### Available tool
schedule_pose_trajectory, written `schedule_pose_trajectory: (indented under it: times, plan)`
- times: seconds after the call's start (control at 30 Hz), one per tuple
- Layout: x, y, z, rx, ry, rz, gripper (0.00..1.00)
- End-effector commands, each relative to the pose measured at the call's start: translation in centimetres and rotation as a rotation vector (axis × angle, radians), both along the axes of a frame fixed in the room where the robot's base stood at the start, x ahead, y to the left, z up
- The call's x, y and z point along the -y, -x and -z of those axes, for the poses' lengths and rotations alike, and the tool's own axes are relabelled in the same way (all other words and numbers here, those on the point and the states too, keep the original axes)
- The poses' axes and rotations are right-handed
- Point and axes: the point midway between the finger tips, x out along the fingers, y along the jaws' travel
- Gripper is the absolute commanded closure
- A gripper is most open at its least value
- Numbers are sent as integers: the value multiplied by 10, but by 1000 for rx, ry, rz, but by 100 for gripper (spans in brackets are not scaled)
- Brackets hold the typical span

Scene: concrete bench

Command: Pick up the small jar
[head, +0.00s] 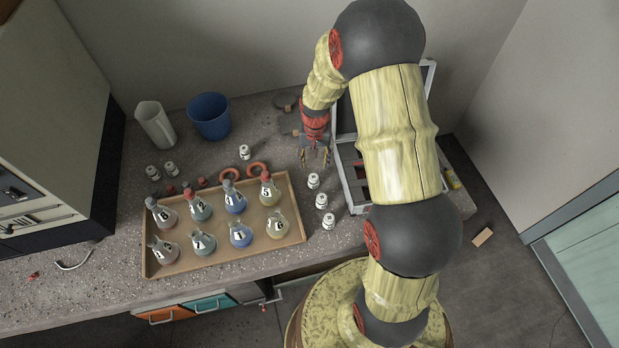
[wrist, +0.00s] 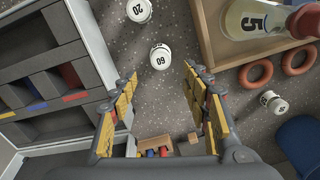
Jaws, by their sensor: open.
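Several small white jars with dark number labels stand on the bench. The nearest to my gripper (head: 315,157) is a jar (head: 313,181) just in front of it in the head view. In the wrist view a jar marked 60 or 09 (wrist: 160,56) shows between and beyond the fingertips (wrist: 161,75), apart from them. Another jar, marked 20 (wrist: 139,10), is at the top edge of the wrist view, and one more (wrist: 272,101) lies to the right. My gripper is open and empty, pointing down above the bench. The frames do not show which jar is meant.
A wooden tray (head: 296,225) of numbered flasks stands left of the row of jars. Two red rings (head: 258,169) lie behind it. An open grey case (head: 351,193) stands close on the right, partly hidden by my arm. A blue bin (head: 209,117) stands at the back.

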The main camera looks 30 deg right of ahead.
Motion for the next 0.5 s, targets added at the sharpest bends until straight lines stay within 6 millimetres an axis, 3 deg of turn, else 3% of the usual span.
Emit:
schedule_pose_trajectory:
  times: [0.33, 0.5]
  plan:
    - [-2, 2, 33, -3, -1, -1, 53]
    - [-5, 4, 58, -5, -2, -2, 53]
